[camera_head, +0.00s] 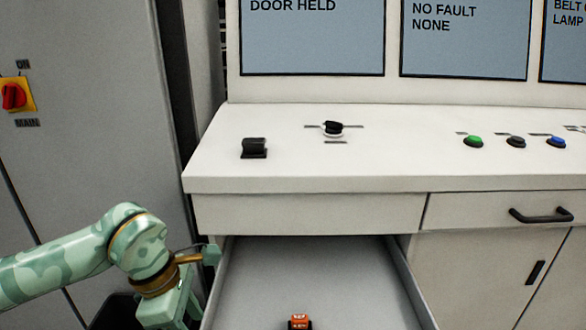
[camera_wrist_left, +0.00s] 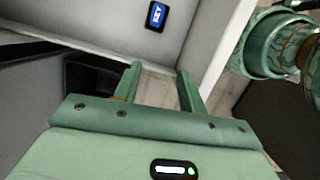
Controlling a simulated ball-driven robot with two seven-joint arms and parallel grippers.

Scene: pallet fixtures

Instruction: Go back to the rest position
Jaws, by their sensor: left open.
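My left arm comes in from the left in the head view, and its gripper (camera_head: 182,303) hangs low beside the left wall of the open drawer (camera_head: 213,303). In the left wrist view the two fingers (camera_wrist_left: 158,78) are apart with nothing between them. A small orange-red tagged item (camera_head: 300,321) lies in the drawer, cut by the bottom edge of the head view. In the left wrist view a blue tag (camera_wrist_left: 156,15) lettered like "KEY" lies on a light grey surface beyond the fingers. My right gripper is not in view.
A white console (camera_head: 400,183) stands above the drawer, with a black switch (camera_head: 254,148), a black knob (camera_head: 333,128), and green, black and blue buttons. A grey cabinet with a red main switch (camera_head: 14,96) stands at left. A closed drawer handle (camera_head: 540,216) is at right.

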